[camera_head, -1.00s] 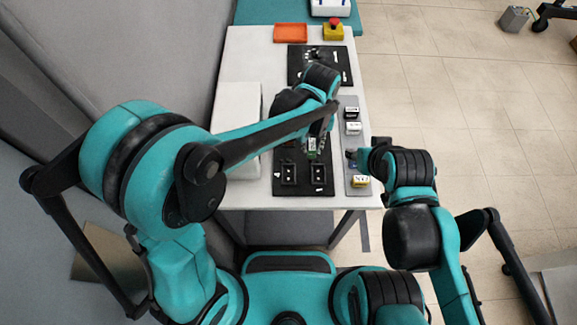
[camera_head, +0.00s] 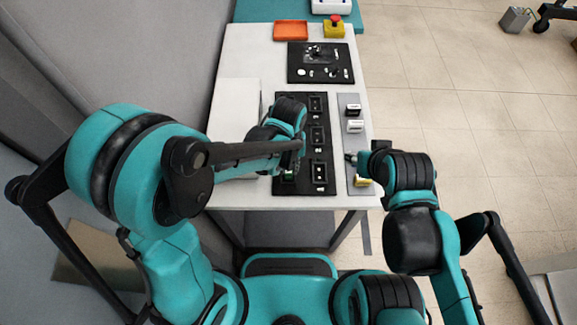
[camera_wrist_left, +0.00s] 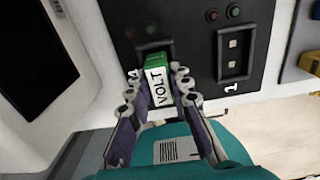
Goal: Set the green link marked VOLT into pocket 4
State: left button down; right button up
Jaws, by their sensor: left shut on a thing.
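The green link (camera_wrist_left: 152,62) with a white VOLT label is between the fingers of my left gripper (camera_wrist_left: 158,80) in the left wrist view. Its far end is at the rim of a dark pocket (camera_wrist_left: 141,51) in the black board. I cannot tell whether it is inside or just above. That pocket's number is hidden. In the head view my left gripper (camera_head: 290,173) is over the board's near left part, and the black board (camera_head: 290,187) shows around it. My right gripper (camera_head: 351,158) is at the grey strip; its jaws are too small to read.
The board's right column has several pockets (camera_head: 319,170). The grey strip (camera_head: 354,145) carries a black-and-white block (camera_head: 353,109), a white block (camera_head: 355,126) and a yellow block (camera_head: 364,182). A dark panel (camera_head: 320,62), an orange tray (camera_head: 291,31) and a red-topped yellow button (camera_head: 334,27) stand farther back.

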pick_arm(q)
jog(key=shift+f, duration=0.1)
jog(key=shift+f+b, duration=0.3)
jog(key=shift+b, duration=0.1)
jog(key=shift+s+f+b, duration=0.2)
jog(key=shift+s+b, duration=0.1)
jog(key=c, duration=1.6)
grip_release()
jog(key=shift+o, duration=1.2)
jog(key=shift+w+f, duration=0.2)
jog(key=shift+w, duration=0.1)
jog(key=shift+s, duration=0.15)
jog(key=shift+r, duration=0.2)
